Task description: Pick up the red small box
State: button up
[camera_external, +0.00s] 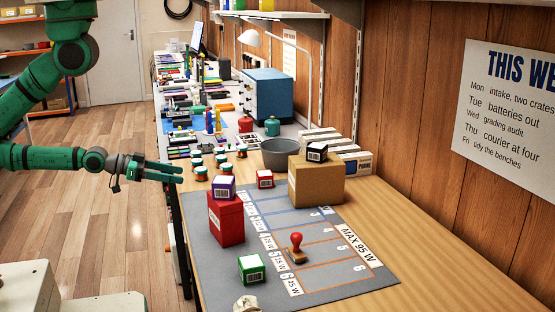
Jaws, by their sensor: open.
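The red small box (265,179) with a white label sits near the far edge of the grey mat, between a tall red box (230,222) and a brown cardboard box (322,184). My gripper (180,174) is open and empty, left of the red small box and apart from it, its fingers pointing right near the bench's left edge. A purple small box (222,187) sits on top of the tall red box. A green small box (251,268) lies on the mat's near part. A dark small box (317,152) sits on the cardboard box.
The grey mat (340,292) has numbered lanes. A red-handled stamp (296,246) stands on it. Several teal-and-red jars (201,173) crowd the bench near my gripper. A grey bowl (280,153) stands behind the red small box. The wooden bench (430,262) is clear at right.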

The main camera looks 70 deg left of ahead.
jog(key=shift+m+g+h, duration=0.5)
jog(key=shift+g+h, duration=0.1)
jog(key=shift+h, duration=0.2)
jog(key=w+d, duration=0.2)
jog(key=w, duration=0.1)
jog(key=w+d, duration=0.2)
jog(key=w, duration=0.2)
jog(key=w+d, duration=0.2)
jog(key=w, duration=0.2)
jog(key=y, duration=0.1)
send_near(257, 174)
jog(key=shift+w+d+f, duration=0.4)
jog(key=shift+d+f, duration=0.05)
jog(key=shift+f, duration=0.05)
jog(key=shift+w+a+r, duration=0.1)
jog(key=shift+w+a, duration=0.05)
jog(key=shift+w, duration=0.45)
jog(key=x, duration=1)
jog(key=shift+w+a, duration=0.1)
jog(key=shift+w, duration=0.15)
jog(key=c, duration=1.2)
